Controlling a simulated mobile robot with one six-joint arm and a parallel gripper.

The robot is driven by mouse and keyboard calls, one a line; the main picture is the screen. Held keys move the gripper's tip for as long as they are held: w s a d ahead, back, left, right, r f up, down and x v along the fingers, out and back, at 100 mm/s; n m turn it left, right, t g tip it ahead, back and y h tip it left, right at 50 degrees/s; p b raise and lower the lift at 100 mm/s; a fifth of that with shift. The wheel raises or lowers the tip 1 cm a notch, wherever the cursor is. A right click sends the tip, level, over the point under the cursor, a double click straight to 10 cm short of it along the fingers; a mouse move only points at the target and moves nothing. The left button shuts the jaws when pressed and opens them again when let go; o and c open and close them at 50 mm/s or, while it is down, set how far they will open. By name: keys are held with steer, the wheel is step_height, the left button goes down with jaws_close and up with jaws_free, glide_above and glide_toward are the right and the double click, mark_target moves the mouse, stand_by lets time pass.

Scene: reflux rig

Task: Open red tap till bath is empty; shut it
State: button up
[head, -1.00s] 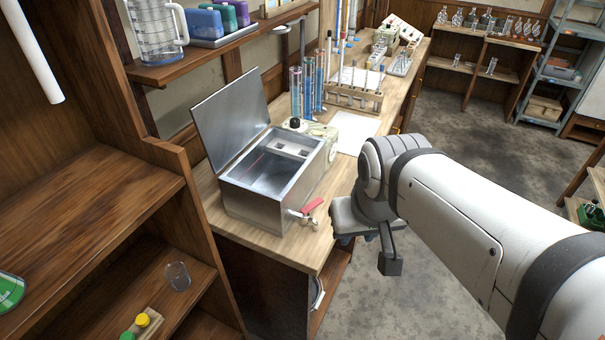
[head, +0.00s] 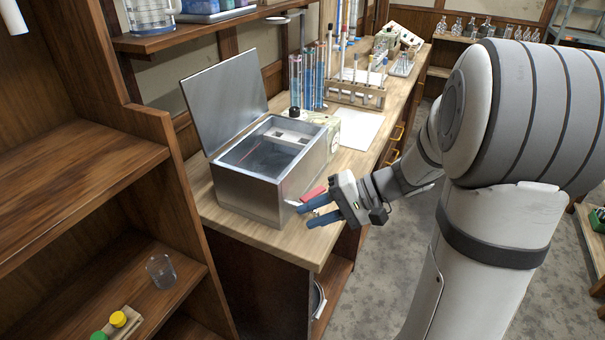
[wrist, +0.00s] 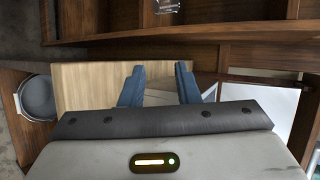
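The metal bath (head: 240,198) stands on the wooden bench with its lid (head: 222,105) raised. Its inside is partly in view, but I cannot tell the liquid level. The red tap handle (head: 313,193) shows at the bath's front right corner, just above my gripper's upper finger. The tap's body is mostly hidden by the fingers. My gripper (head: 302,216) is beside the tap, its blue fingers pointing left toward the bath's front. The fingers are apart in the wrist view (wrist: 160,85), with a pale grey surface showing between them. I cannot tell whether they touch the tap.
A rack (head: 355,92) of tubes and blue-filled cylinders (head: 307,80) stand behind the bath. A white sheet (head: 360,128) lies to its right. A wooden shelf unit (head: 75,190) stands close at the left, with a glass beaker (head: 161,271). The bench front (head: 300,245) is clear.

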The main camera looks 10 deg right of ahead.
mark_target(318, 190)
steer(key=w+d+f+t+b, duration=0.1)
steer(key=w, duration=0.1)
steer(key=w+d+f+m+t+y, duration=0.1)
steer(key=w+d+f, duration=0.1)
steer(key=w+d+f+m+t+y+b, duration=0.1)
steer(key=w+f, duration=0.1)
steer(key=shift+w+d+t+b, duration=0.2)
steer(key=shift+d+t+b, duration=0.1)
steer(key=shift+d+t, duration=0.1)
steer(key=w+d+t, duration=0.1)
steer(key=w+d+f+m+t+b, duration=0.1)
steer(key=d, duration=0.1)
steer(key=w+d+f+t, duration=0.1)
steer(key=w+d+t, duration=0.1)
steer(key=shift+d+f+m+y+b, duration=0.1)
steer(key=shift+f+m+y+b, duration=0.15)
steer(key=shift+m+y+b, duration=0.1)
steer(key=shift+w+d+t, duration=0.1)
steer(key=shift+w+t, duration=0.15)
steer(key=shift+t, duration=0.05)
steer(key=p+x, duration=0.1)
steer(key=x, duration=0.6)
steer(key=shift+w, duration=0.15)
steer(key=shift+c, duration=0.4)
jaws_close()
steer(key=shift+a+f, duration=0.1)
steer(key=shift+a, duration=0.15)
